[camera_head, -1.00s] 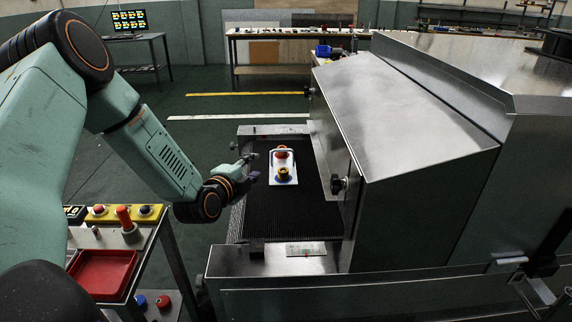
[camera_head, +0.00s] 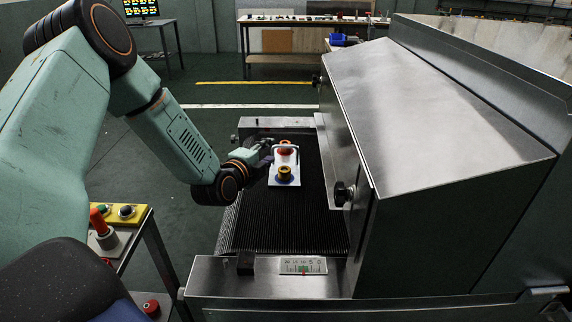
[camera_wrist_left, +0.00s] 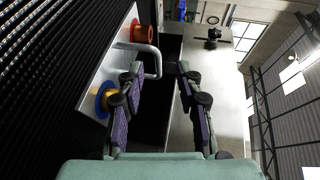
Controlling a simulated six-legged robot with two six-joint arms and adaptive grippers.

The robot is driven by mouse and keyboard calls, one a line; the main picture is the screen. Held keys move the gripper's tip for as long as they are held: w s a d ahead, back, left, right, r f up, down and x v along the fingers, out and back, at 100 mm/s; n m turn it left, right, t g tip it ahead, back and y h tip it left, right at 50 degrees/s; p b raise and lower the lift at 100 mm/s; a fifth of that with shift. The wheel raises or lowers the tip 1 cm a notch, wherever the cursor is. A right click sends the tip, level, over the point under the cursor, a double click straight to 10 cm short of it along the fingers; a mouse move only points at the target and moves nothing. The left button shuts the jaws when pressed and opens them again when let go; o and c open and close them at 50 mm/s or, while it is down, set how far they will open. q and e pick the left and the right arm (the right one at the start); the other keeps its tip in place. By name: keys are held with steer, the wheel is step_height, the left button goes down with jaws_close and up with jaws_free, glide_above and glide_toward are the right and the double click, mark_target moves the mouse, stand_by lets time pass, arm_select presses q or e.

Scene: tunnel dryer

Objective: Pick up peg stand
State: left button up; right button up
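The peg stand (camera_head: 290,160) is a white plate with a pale bar handle, lying on the black conveyor belt (camera_head: 318,215). It carries a red-orange ring piece (camera_head: 286,151) at its far end and a yellow one on a blue disc (camera_head: 284,174) at its near end. My left gripper (camera_head: 268,150) is at the plate's left edge, near the handle. In the left wrist view the gripper (camera_wrist_left: 160,68) is open and the handle (camera_wrist_left: 155,62) reaches in front of the gap between its fingers. Whether they touch cannot be told. My right gripper is not in view.
The steel dryer hood (camera_head: 450,120) stands close on the right of the belt. A steel end plate with a printed label (camera_head: 303,266) borders the belt at the front. A small table with a yellow button box (camera_head: 127,213) stands at lower left.

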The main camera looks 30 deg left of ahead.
mark_target(278, 147)
arm_select(q)
steer(key=shift+w+d+f+b, duration=0.1)
steer(key=shift+w+d+b, duration=0.15)
steer(key=shift+w+b, duration=0.25)
steer(key=x, duration=0.2)
steer(key=b+x, duration=0.1)
steer(key=x, duration=0.1)
steer(key=shift+w+f+b, duration=0.2)
steer(key=shift+f+b, duration=0.1)
steer(key=shift+f, duration=0.1)
steer(key=shift+s+d+r, duration=0.1)
steer(key=shift+d+r, duration=0.1)
steer(key=shift+r, duration=0.15)
steer(key=shift+a+f, duration=0.15)
steer(key=shift+f, duration=0.1)
steer(key=c, duration=0.5)
steer(key=shift+r, duration=0.15)
jaws_close()
steer(key=shift+w+r, duration=0.15)
steer(key=shift+w, duration=0.05)
